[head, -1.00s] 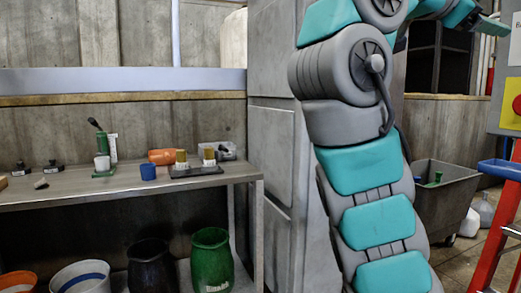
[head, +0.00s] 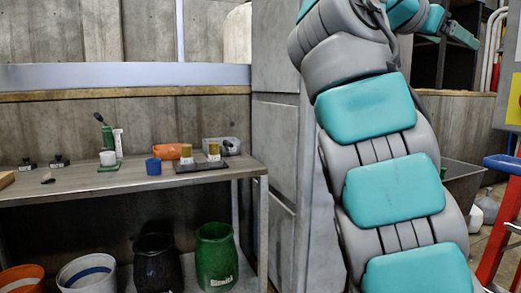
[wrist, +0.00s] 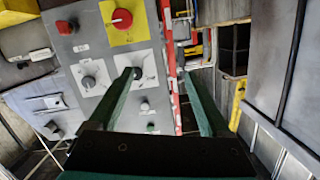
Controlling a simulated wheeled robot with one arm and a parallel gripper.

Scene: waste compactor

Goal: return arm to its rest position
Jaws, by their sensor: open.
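My arm fills the right half of the head view, its teal and grey links bent over at the top. My gripper (wrist: 158,74) shows in the wrist view with its two dark green fingers spread apart and nothing between them. Beyond the fingers in the wrist view is a grey control panel (wrist: 80,60) with a red button (wrist: 121,18) on a yellow plate and several knobs. The fingers overlap the panel and a red post in the picture; I cannot tell the exact distance between them.
Bins, including a green one (head: 216,256), stand beneath. A grey cart (head: 462,180) and red ladder (head: 500,225) are at right.

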